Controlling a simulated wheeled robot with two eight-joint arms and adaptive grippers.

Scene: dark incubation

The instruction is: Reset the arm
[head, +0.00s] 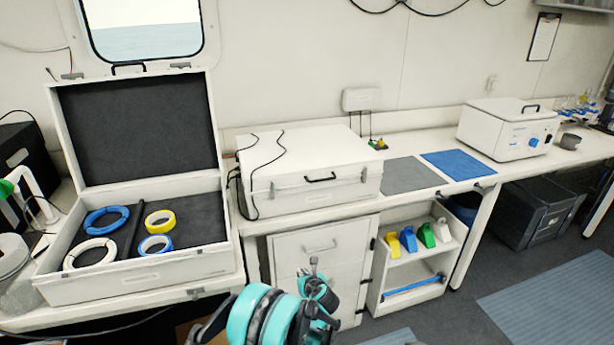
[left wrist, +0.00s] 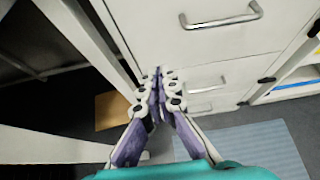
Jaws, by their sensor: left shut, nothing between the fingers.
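My left arm comes in at the bottom of the head view, with the left gripper (head: 316,278) in front of the white drawer cabinet (head: 290,248). In the left wrist view the left gripper (left wrist: 159,75) points down past the cabinet (left wrist: 205,50), its fingers together with nothing between them. The fingers look apart from the drawer fronts and handles. My right gripper is not in view.
An open white case (head: 150,270) with several tape rolls stands at the left. A closed white box (head: 305,165), a grey mat (head: 412,174) and a blue mat (head: 458,164) are on the counter. A shelf (head: 405,285) with colored bottles stands right of the cabinet. The floor shows clear room at the right.

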